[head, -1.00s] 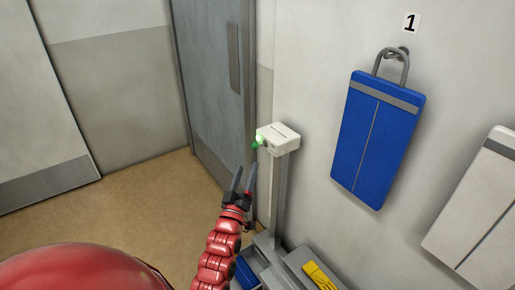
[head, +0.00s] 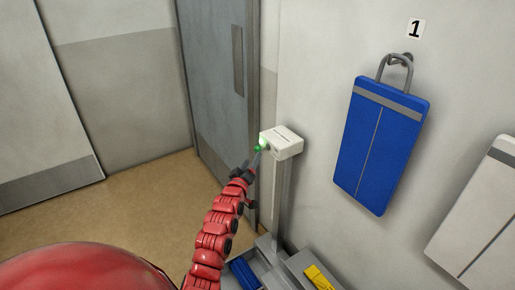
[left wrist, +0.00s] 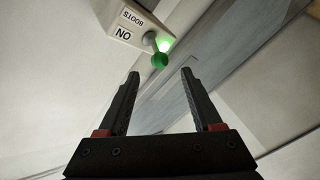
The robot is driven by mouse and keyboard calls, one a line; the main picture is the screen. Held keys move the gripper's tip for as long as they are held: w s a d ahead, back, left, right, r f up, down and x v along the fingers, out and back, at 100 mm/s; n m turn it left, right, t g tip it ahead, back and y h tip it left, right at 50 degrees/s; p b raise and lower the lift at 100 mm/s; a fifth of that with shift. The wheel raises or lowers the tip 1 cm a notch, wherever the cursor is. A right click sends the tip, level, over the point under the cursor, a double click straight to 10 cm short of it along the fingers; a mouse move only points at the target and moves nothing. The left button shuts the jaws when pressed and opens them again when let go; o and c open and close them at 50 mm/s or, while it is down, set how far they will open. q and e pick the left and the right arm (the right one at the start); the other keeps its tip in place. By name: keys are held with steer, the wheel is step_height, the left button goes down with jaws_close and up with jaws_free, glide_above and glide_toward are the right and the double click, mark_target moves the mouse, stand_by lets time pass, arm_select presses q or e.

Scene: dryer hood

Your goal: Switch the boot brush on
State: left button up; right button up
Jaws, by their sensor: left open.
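The boot brush control is a white box (head: 283,142) on a grey post. My left gripper (head: 256,158) is open and empty, just in front of the knob. In the left wrist view the knob lies ahead of and between the fingertips, with no clear contact. The grey boot brush base (head: 268,245) holds a blue brush (head: 243,273). My right gripper is not in view.
A grey door (head: 220,90) stands behind the post. A yellow item (head: 318,278) lies low by the base. The brown floor at left is clear.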

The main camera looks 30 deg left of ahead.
mark_target(257, 147)
arm_select(q)
steer(key=b+x, duration=0.3)
steer(key=x, duration=0.5)
steer(key=shift+f, duration=0.1)
jaws_close()
steer(key=r+g+p, duration=0.1)
steer(key=p, duration=0.2)
steer(key=shift+w+d+r+m+p, duration=0.1)
steer(key=shift+r+m+p, duration=0.05)
steer(key=shift+m+p, duration=0.25)
steer(key=shift+f, duration=0.25)
